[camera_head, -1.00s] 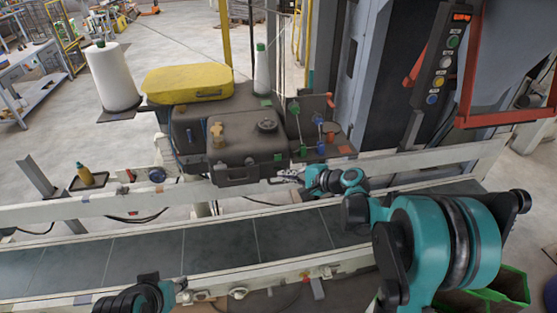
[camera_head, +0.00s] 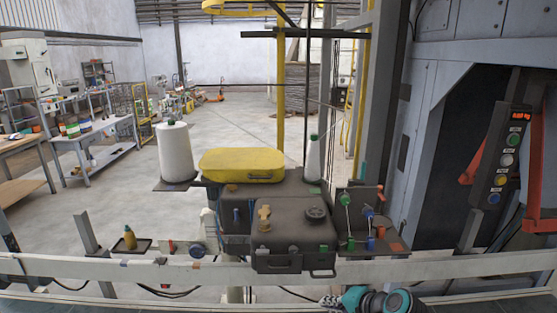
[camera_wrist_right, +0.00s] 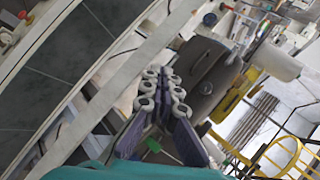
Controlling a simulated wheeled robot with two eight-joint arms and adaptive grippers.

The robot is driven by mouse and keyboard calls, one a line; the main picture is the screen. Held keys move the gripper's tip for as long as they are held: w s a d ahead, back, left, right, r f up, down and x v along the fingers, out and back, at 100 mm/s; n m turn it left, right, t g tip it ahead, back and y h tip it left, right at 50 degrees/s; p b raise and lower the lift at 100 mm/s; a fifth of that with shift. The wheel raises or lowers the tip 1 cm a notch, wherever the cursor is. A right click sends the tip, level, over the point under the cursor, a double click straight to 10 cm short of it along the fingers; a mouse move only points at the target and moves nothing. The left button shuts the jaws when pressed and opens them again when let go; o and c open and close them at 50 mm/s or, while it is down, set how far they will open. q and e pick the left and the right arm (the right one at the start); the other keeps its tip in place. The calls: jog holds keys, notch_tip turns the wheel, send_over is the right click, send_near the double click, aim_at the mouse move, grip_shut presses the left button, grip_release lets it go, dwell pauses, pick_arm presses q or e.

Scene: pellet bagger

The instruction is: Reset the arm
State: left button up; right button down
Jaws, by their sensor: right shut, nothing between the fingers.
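My right gripper (camera_head: 330,301) shows at the bottom edge of the head view, with part of my teal wrist beside it. It is in front of the black sewing machine head (camera_head: 292,228) and below it in the picture. In the right wrist view my right gripper (camera_wrist_right: 166,88) has its grey knuckled fingers close together with nothing held. The rest of my right arm is out of the head view. My left gripper is not in view.
A pale rail (camera_head: 120,266) runs across in front of the machine, with the dark conveyor belt (camera_head: 60,306) below. A yellow cover (camera_head: 242,165) and a white thread cone (camera_head: 175,152) stand behind. A control box (camera_head: 505,160) with coloured buttons hangs at right.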

jog(key=s+d+f+n+h+b, duration=0.2)
jog(key=s+f+n, duration=0.1)
jog(key=s, duration=0.6)
jog(key=s+d+f+n+h+b, duration=0.2)
jog(key=s+f+n+h, duration=0.1)
jog(key=s, duration=0.6)
jog(key=f+n, duration=0.1)
jog(key=n, duration=0.1)
jog(key=shift+s+f+n+g+h, duration=0.25)
jog(key=shift+s+n+g+h, duration=0.05)
jog(key=shift+n+g, duration=0.1)
dwell(0.6)
